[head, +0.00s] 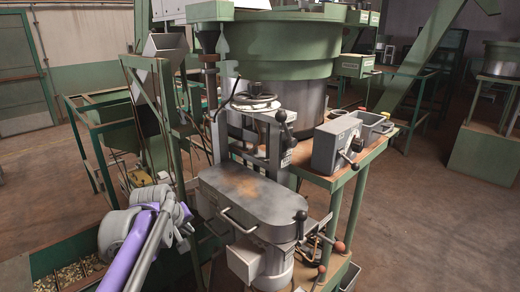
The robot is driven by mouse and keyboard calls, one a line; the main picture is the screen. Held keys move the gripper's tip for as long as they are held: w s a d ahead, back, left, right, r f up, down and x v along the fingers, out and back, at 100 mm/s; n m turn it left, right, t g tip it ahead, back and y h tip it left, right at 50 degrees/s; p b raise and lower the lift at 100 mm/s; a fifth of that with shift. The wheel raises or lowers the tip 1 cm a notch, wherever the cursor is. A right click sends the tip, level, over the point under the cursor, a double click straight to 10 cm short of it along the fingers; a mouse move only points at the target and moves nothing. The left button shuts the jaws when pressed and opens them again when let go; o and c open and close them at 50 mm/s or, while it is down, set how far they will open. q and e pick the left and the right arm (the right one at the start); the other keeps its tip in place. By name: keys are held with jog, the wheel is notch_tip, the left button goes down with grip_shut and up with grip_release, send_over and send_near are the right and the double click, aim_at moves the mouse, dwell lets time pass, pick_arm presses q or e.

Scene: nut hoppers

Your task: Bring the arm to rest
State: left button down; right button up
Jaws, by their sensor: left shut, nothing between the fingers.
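My left arm (138,252), purple and grey, reaches in from the bottom left. My left gripper (184,230) is small in the picture, at the left side of the grey machine. It is shut and empty. The grey machine's flat top (257,198) has a rusty patch and lies to the right of the gripper. I cannot tell how wide the gap between them is. My right gripper is not in view.
A floor bin of nuts (68,275) lies at the lower left. Green frames (100,150) stand behind it. A large green hopper (282,50) rises behind the machine. A bench with a grey box (337,145) stands right. Open floor (440,220) lies further right.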

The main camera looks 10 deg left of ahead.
pick_arm(q)
jog(key=s+d+f+m, duration=0.2)
jog(key=s+f, duration=0.3)
jog(key=s, duration=0.4)
jog(key=s+d+f+m, duration=0.3)
jog(key=s+f, duration=0.2)
jog(key=s, duration=0.3)
jog(key=s+d+f+m, duration=0.3)
jog(key=s+f, duration=0.2)
jog(key=s, duration=0.4)
jog(key=shift+s+d+f+m+g, duration=0.2)
jog(key=shift+s+f+m+g, duration=0.1)
jog(key=shift+s+g, duration=0.1)
jog(key=shift+w, duration=0.1)
